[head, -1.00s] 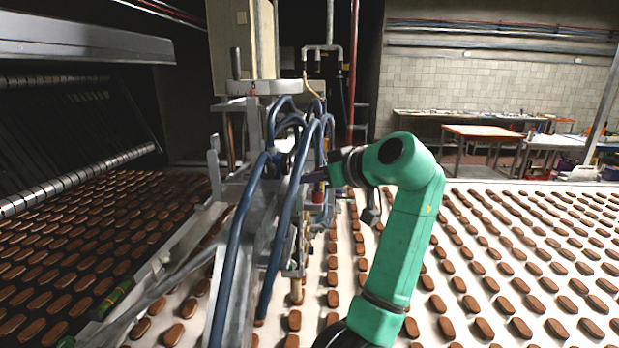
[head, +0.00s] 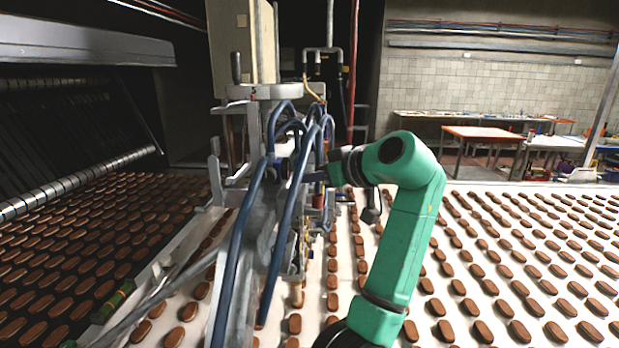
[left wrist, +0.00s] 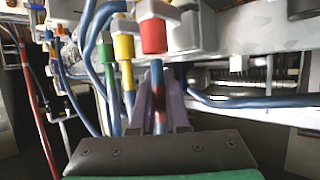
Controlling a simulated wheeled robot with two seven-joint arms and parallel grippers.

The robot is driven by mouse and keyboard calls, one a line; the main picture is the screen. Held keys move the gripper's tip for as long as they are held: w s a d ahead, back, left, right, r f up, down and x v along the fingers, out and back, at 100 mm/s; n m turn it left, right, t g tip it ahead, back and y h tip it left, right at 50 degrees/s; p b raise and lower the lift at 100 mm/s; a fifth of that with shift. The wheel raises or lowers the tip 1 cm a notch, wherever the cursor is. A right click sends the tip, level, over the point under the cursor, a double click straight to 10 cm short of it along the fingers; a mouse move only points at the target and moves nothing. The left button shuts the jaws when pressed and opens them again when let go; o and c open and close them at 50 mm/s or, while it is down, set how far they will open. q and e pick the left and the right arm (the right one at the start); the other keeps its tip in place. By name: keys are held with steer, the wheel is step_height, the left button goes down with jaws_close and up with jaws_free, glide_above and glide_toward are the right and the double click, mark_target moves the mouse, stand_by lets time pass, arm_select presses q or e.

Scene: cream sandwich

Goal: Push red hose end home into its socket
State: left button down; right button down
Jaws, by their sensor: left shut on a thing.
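The red socket (left wrist: 153,35) hangs in a pale holder at the top middle of the left wrist view. My left gripper (left wrist: 158,92), with purple fingers, is just below it and shut on the red hose end (left wrist: 157,78). This end is a blue hose piece with reddish parts, roughly upright under the socket. My right gripper is not in view.
Yellow (left wrist: 124,46) and green (left wrist: 108,58) fittings with blue hoses stand close left of the red socket. In the head view, large blue hoses (head: 239,250) arch in front of the metal machine (head: 270,215). Brown biscuits (head: 435,306) cover the pale belt around it.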

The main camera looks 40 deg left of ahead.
arm_select(q)
steer(key=shift+f+b, duration=0.6)
steer(key=shift+f, duration=0.1)
stand_by(0.6)
steer(key=c, duration=0.8)
jaws_free()
steer(key=shift+c, duration=0.2)
steer(key=shift+w+f, duration=0.1)
steer(key=shift+w, duration=0.1)
steer(key=shift+s, duration=0.1)
steer(key=shift+d, duration=0.1)
